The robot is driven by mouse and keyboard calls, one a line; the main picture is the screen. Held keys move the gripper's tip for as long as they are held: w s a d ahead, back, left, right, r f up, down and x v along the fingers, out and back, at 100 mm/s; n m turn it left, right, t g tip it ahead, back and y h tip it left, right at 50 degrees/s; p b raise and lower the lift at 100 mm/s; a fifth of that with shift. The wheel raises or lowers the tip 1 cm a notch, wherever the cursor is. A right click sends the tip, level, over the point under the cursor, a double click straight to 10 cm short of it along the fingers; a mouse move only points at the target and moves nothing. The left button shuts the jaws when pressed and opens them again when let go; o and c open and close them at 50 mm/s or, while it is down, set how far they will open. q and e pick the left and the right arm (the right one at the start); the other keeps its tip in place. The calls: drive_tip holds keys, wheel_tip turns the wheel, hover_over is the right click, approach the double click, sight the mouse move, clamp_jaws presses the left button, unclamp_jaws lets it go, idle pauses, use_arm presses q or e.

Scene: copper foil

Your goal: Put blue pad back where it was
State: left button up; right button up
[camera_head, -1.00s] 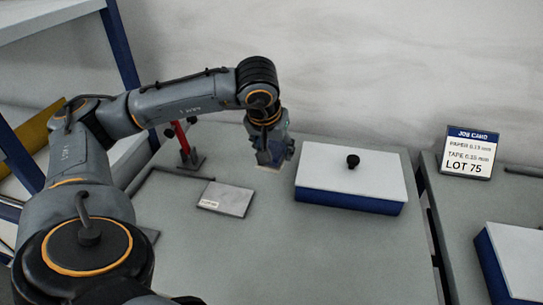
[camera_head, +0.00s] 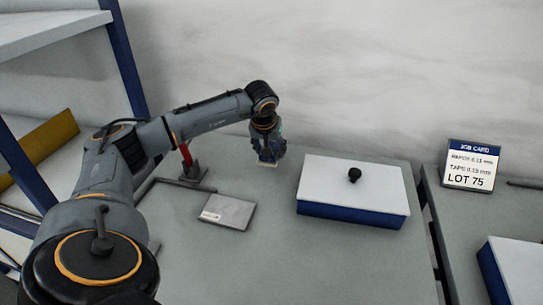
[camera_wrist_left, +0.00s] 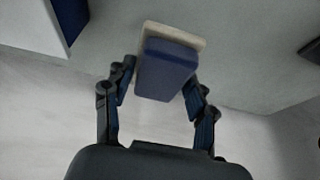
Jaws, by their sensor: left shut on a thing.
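My left gripper (camera_head: 268,158) is over the back of the grey table, left of the lidded box. In the left wrist view its two fingers (camera_wrist_left: 158,95) stand on either side of the blue pad (camera_wrist_left: 167,68) and are shut on it. A beige layer (camera_wrist_left: 175,30) shows along the pad's far edge; it also shows as a small pale patch under the gripper in the head view (camera_head: 267,165). I cannot tell whether the pad touches the table. In the head view the fingers mostly hide the pad. My right gripper is not in view.
A white-lidded blue box (camera_head: 325,185) with a black knob stands right of the gripper. A grey flat plate (camera_head: 232,212) lies front left, and a red upright tool (camera_head: 186,155) stands left. A job card (camera_head: 470,165) stands on the right table. The front middle is clear.

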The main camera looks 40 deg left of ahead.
use_arm(q)
drive_tip(key=shift+w+a+f, duration=0.2)
drive_tip(key=shift+w+f, duration=0.35)
drive_tip(key=shift+f, duration=0.05)
wheel_tip(320, 180, down, 3)
drive_tip(key=shift+w+a+r+p, duration=0.1)
drive_tip(key=shift+w+p, duration=0.05)
drive_tip(key=shift+p, duration=0.4)
drive_tip(key=shift+f, duration=0.35)
drive_tip(key=shift+f, duration=0.2)
drive_tip(key=o, duration=1.1)
drive_tip(key=shift+r, duration=0.15)
